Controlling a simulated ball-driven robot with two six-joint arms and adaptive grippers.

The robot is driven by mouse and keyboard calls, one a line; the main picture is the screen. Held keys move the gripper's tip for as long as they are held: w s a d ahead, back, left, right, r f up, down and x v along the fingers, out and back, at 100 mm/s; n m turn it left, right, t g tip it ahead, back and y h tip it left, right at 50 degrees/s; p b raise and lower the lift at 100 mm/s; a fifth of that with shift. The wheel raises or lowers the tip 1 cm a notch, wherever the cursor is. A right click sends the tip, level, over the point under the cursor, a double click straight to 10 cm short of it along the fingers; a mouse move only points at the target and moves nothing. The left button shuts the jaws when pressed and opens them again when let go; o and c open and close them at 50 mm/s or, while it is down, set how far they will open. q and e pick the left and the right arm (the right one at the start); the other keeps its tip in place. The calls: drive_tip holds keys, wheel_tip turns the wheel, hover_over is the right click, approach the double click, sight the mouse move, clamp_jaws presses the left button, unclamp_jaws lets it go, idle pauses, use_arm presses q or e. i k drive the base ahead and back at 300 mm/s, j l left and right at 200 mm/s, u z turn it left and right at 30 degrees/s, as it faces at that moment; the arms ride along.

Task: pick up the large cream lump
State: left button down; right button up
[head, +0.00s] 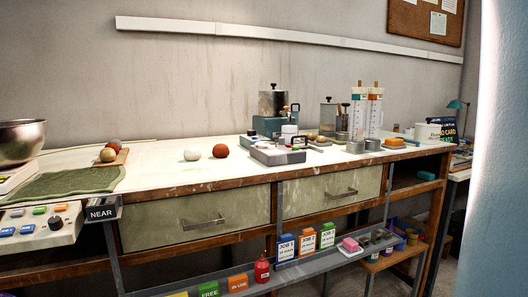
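A cream lump (192,155) rests on the white bench top (155,165), left of the middle of the head view. It is rounded and pale. A red-brown lump (220,151) of similar size sits just to its right, with a narrow gap. A small tan ball (107,155) and a reddish ball (114,144) sit on a wooden board (121,159) further left. Neither of my grippers shows in the head view.
A metal bowl (22,140) and a green mat (72,184) are at the left. A grey block (275,156), metal canisters (272,103) and tall cylinders (358,112) crowd the right. A shelf (330,259) with small boxes runs below the drawers. Bench around the cream lump is clear.

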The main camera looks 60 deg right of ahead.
sight(191, 153)
drive_tip(key=z, duration=1.35)
drive_tip(key=i+l+u, duration=0.2)
drive_tip(key=u, duration=0.2)
